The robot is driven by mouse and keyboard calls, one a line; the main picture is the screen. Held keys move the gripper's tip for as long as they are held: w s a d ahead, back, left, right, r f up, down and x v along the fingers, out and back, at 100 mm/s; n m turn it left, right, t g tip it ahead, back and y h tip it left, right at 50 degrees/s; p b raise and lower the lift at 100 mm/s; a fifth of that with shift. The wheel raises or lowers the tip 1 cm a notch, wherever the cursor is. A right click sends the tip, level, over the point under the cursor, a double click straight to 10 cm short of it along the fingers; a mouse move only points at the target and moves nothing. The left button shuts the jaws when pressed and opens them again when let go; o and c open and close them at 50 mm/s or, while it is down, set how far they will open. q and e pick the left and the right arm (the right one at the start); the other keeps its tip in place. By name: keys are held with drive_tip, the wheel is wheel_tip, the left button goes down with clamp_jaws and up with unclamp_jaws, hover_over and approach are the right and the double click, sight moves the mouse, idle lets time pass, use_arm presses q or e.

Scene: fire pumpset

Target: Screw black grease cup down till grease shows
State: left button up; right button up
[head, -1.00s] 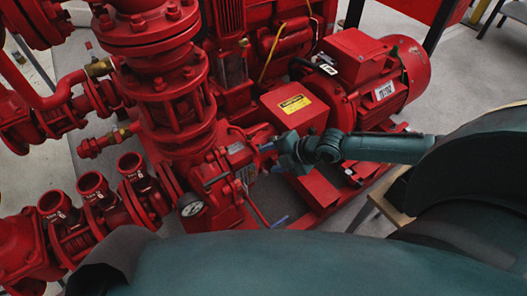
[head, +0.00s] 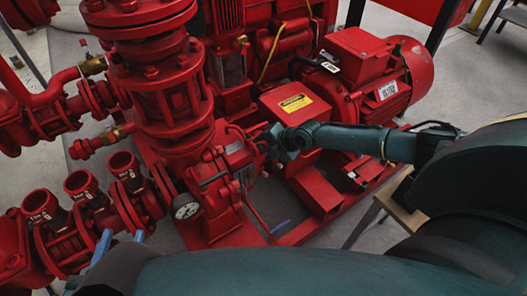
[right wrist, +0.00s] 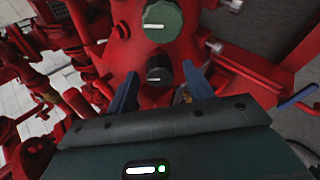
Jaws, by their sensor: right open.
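In the head view my right gripper (head: 272,142) is at the pump's side, and the cup is hidden there. My left gripper (head: 120,242) shows at the lower left, its blue fingers apart, partly hidden by my arm.
A red motor (head: 385,75) and a red guard box with a yellow label (head: 295,103) stand beside my right arm. A pressure gauge (head: 186,207) and red flanged pipes (head: 80,185) are at left.

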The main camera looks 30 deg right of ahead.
drive_tip(key=shift+w+a+f, duration=0.15)
drive_tip(key=shift+w+f, duration=0.1)
drive_tip(key=shift+f, duration=0.05)
drive_tip(key=shift+c, duration=0.2)
drive_tip(key=c, duration=0.9)
drive_tip(key=shift+c, duration=0.2)
drive_tip(key=shift+m, duration=0.3)
